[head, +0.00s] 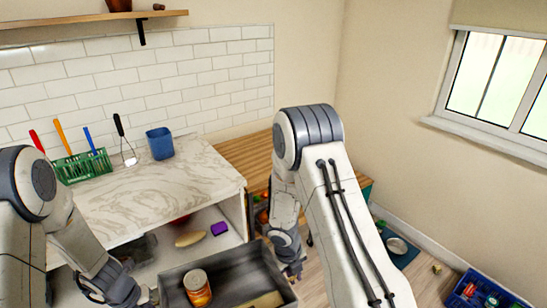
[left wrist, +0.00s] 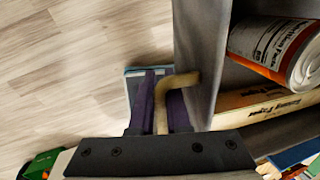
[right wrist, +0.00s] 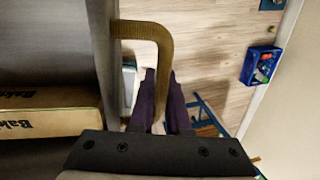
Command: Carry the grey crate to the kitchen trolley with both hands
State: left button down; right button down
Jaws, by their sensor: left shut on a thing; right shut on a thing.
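The grey crate (head: 230,262) is at the bottom middle of the head view, held up in front of me. It holds an orange-labelled can (head: 197,288) and a flat box, which shows in the right wrist view (right wrist: 50,112). My left gripper (left wrist: 160,105) is shut on one tan crate handle (left wrist: 180,80). My right gripper (right wrist: 162,105) is shut on the opposite handle (right wrist: 145,30). In the head view, the right gripper is beside the crate's right side. A wood-topped unit (head: 245,150) stands behind; I cannot tell whether it is the kitchen trolley.
A marble-topped shelf unit (head: 150,190) stands just beyond the crate at left, with a green rack (head: 82,166) and a blue cup (head: 160,143) on top. A blue crate (head: 485,292) sits on the floor at right. Bare floor (head: 425,275) shows between.

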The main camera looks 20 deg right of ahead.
aim_at(265, 157)
jog(key=z, duration=0.5)
jog(key=i, duration=0.55)
jog(key=z, duration=0.9)
jog(key=i, duration=2)
jog(key=u, duration=1.05)
jog(key=i, duration=0.75)
jog(key=u, duration=0.7)
